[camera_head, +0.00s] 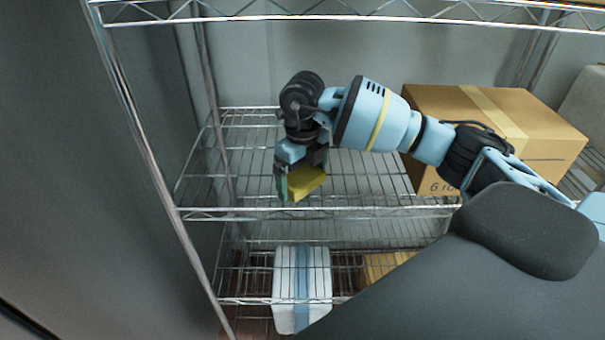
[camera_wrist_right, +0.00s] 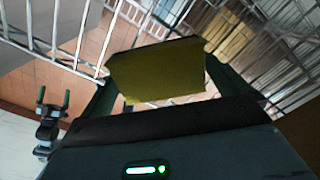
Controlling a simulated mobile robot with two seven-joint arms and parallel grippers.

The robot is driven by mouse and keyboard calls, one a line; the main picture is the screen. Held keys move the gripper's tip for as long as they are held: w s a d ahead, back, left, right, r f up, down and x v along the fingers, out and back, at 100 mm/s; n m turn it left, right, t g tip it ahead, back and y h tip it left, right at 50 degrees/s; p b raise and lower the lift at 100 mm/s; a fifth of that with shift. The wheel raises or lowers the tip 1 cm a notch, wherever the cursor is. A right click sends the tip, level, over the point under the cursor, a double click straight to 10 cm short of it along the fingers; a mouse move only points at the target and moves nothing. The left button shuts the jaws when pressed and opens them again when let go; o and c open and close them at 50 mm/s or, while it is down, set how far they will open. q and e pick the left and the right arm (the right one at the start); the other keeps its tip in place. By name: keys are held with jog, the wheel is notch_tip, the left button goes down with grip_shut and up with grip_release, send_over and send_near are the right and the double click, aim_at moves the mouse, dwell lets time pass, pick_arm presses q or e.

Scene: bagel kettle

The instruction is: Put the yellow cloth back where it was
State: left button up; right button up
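The yellow cloth (camera_head: 305,181) is a small folded piece held at the fingers of my right gripper (camera_head: 296,184), over the front part of the middle wire shelf (camera_head: 250,150). In the right wrist view the cloth (camera_wrist_right: 158,72) sits between the two dark green fingers of my right gripper (camera_wrist_right: 158,85), which are closed on it. Whether the cloth touches the shelf is hard to tell. My left gripper is not seen in the head view; a small gripper-like shape in the wrist view (camera_wrist_right: 52,120) is unclear.
A cardboard box (camera_head: 500,130) stands on the right of the middle shelf. The shelf's left part is bare. A white and blue package (camera_head: 302,285) and another box (camera_head: 385,265) are on the lower shelf. A metal post (camera_head: 155,165) stands at the left.

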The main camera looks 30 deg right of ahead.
aim_at(302, 177)
notch_tip(302, 177, up, 12)
jog(key=shift+r, duration=0.2)
dwell(0.4)
